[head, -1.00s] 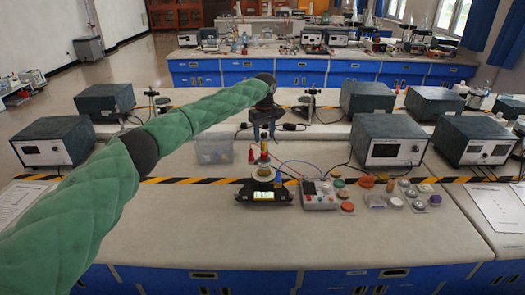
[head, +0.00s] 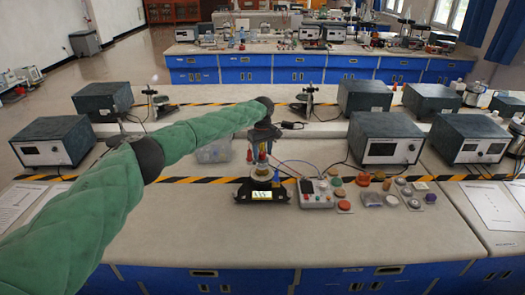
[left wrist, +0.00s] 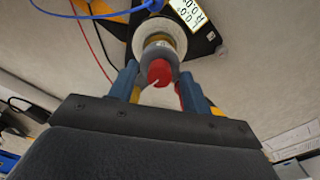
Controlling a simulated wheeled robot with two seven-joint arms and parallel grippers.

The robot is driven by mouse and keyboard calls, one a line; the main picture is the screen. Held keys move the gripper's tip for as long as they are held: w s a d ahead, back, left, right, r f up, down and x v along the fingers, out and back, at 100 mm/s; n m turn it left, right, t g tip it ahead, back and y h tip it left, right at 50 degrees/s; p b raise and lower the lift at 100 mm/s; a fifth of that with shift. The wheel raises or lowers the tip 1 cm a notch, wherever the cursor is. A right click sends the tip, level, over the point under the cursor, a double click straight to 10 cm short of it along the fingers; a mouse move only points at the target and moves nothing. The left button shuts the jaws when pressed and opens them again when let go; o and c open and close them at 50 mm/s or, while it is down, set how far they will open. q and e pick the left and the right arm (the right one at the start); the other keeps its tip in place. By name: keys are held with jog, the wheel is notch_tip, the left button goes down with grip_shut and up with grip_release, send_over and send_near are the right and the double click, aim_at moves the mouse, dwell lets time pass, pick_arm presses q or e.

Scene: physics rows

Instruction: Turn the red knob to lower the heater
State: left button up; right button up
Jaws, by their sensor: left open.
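The red knob (left wrist: 159,72) shows in the left wrist view, on top of a pale, stacked round piece (left wrist: 158,43). In the head view that piece (head: 261,172) stands upright on a black base with a lit yellow display (head: 261,195). My left gripper (head: 262,155) is open and points down over the stack. In the left wrist view its two blue fingers (left wrist: 156,85) are on either side of the knob, with gaps visible. In the head view the gripper largely hides the knob. My right gripper is not in view.
A grey control box (head: 315,193) with cables stands right of the base, with several small coloured pieces beyond it. A clear plastic bin (head: 214,152) is behind left. Dark instrument boxes (head: 385,140) stand farther right. The front bench top (head: 160,225) is clear.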

pick_arm(q)
jog(key=c, duration=1)
